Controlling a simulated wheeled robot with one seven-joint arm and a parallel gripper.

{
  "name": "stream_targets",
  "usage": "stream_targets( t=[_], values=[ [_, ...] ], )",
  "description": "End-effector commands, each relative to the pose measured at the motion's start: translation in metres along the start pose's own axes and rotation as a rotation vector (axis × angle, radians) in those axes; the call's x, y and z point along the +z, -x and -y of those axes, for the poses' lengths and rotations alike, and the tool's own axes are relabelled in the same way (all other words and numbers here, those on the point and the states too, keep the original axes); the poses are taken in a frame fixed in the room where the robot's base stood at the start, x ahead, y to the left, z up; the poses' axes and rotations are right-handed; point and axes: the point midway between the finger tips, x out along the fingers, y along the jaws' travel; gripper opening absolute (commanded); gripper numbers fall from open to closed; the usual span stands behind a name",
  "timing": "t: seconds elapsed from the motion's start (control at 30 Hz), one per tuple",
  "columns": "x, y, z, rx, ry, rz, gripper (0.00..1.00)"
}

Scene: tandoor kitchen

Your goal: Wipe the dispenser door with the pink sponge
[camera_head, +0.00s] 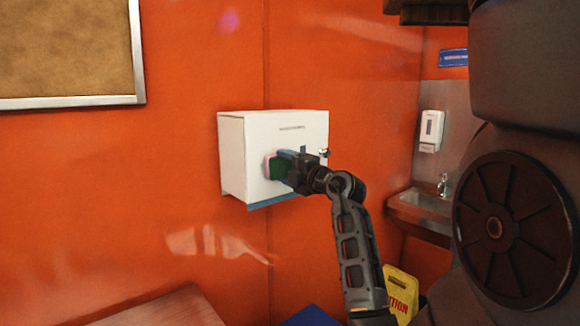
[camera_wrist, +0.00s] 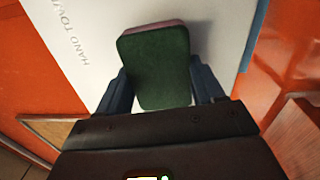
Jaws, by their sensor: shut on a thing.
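The white dispenser (camera_head: 240,160) hangs on the orange wall, its door facing me. My gripper (camera_head: 284,168) is at the middle of the door, shut on the pink sponge (camera_head: 267,167). In the wrist view the sponge's dark green side (camera_wrist: 158,70) faces the camera, with a pink edge at its far end. The fingers of my gripper (camera_wrist: 165,90) press its two sides. The white door (camera_wrist: 85,30) with printed lettering lies right behind the sponge. The sponge looks at or very near the door; exact contact is hidden.
A corkboard (camera_head: 65,50) hangs at the upper left. A soap dispenser (camera_head: 431,130) and a sink (camera_head: 425,208) are to the right. A yellow caution sign (camera_head: 401,290) stands low by my arm. A brown surface (camera_head: 170,308) is at the lower left.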

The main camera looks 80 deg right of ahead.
Motion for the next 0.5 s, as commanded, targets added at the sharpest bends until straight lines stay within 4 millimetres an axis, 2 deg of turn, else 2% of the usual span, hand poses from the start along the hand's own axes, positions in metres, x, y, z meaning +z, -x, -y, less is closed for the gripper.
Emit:
stream_targets(
  t=[0.3, 0.5],
  values=[
    [-0.025, 0.001, -0.002, 0.000, -0.001, -0.003, 0.43],
    [-0.033, 0.002, -0.002, 0.000, 0.001, -0.001, 0.43]
  ],
)
